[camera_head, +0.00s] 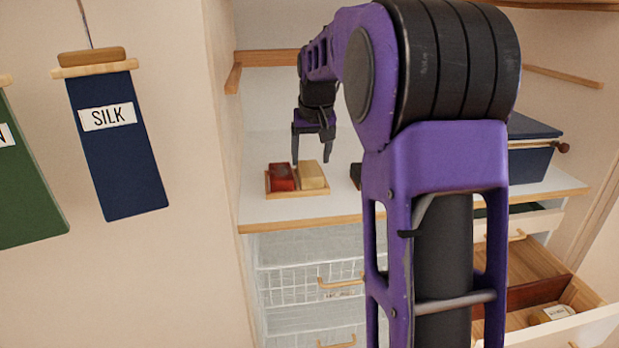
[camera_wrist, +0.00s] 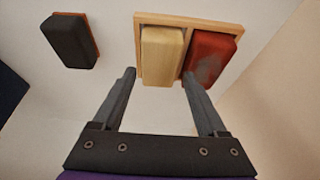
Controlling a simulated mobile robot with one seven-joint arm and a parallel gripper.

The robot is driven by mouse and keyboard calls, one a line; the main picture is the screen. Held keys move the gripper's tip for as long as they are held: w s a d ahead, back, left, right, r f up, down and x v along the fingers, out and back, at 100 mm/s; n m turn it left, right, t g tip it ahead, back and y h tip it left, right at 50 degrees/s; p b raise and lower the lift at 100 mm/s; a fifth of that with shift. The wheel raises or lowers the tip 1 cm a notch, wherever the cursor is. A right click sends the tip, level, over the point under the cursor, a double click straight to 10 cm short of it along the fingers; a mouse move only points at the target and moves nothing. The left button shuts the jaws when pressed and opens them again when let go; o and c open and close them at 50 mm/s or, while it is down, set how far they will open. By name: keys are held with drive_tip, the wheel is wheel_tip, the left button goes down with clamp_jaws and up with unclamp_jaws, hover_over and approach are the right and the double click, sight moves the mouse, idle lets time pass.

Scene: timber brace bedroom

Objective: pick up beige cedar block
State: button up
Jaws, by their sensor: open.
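The beige cedar block (camera_head: 311,175) lies in a shallow wooden tray (camera_head: 297,195) on the white shelf, beside a red block (camera_head: 281,177). In the wrist view the beige block (camera_wrist: 162,56) sits on the left side of the tray (camera_wrist: 187,20), and the red block (camera_wrist: 208,58) on the right. My gripper (camera_head: 312,162) is open and empty, pointing down above the tray. In the wrist view its fingers (camera_wrist: 160,85) are spread apart, with the beige block showing between and beyond them. I cannot tell the exact height of the fingertips above it.
A dark block with a wooden base (camera_wrist: 72,40) lies on the shelf beside the tray. A blue box (camera_head: 528,160) stands at the right. Below are wire baskets (camera_head: 300,285) and an open drawer (camera_head: 525,290). Hanging SILK tag (camera_head: 118,150) is on the left wall.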

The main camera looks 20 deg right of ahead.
sight(310, 169)
drive_tip(key=x, duration=0.4)
drive_tip(key=shift+w, duration=0.15)
drive_tip(key=shift+f+b, duration=0.2)
drive_tip(key=shift+b, duration=0.1)
idle(0.4)
drive_tip(key=c, duration=1.1)
